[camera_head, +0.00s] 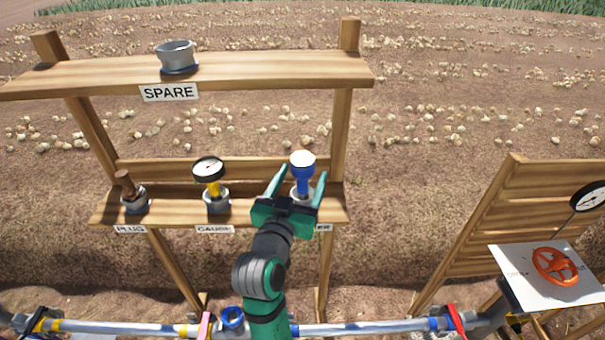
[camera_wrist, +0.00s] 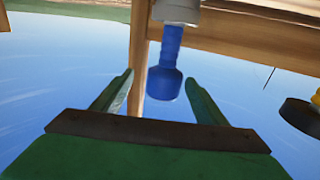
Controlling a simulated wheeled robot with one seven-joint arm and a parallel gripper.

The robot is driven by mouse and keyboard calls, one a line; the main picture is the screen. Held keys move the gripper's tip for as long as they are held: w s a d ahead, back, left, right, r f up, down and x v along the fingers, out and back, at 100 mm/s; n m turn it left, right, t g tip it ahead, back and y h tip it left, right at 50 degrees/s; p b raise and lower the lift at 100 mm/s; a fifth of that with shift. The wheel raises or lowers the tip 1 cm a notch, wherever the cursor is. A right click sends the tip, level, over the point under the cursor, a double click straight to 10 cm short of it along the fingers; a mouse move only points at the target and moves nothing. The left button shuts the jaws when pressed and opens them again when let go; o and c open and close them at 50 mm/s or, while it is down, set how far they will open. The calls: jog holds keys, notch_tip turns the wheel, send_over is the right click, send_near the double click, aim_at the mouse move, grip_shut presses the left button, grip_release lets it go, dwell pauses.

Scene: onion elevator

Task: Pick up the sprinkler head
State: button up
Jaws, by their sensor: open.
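The sprinkler head, blue with a pale top (camera_head: 302,160), stands upright in a grey cup on the right of the lower shelf (camera_head: 175,216). Its label is mostly hidden behind my gripper (camera_head: 301,180). My gripper is open, with one green finger on each side of the sprinkler head in the head view. In the wrist view, which looks upside down, the blue sprinkler head (camera_wrist: 165,70) hangs from the grey cup between the fingers (camera_wrist: 159,80), with gaps on both sides. I see no contact.
A gauge (camera_head: 209,170) and a brown plug (camera_head: 127,185) stand in cups to the left on the same shelf. A grey spare part (camera_head: 177,57) sits on the upper shelf (camera_head: 270,70). A pipe (camera_head: 370,328) runs below. An orange handwheel (camera_head: 555,266) is at right.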

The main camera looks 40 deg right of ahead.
aim_at(307, 158)
jog(key=shift+w+a+x, duration=0.15)
jog(key=shift+x, duration=1.75)
jog(key=shift+w+a+x, duration=0.1)
jog(key=shift+w+x, duration=0.1)
jog(key=shift+x, duration=1.75)
jog(key=shift+c, duration=0.5)
jog(key=c, duration=1.2)
jog(key=shift+r, duration=0.1)
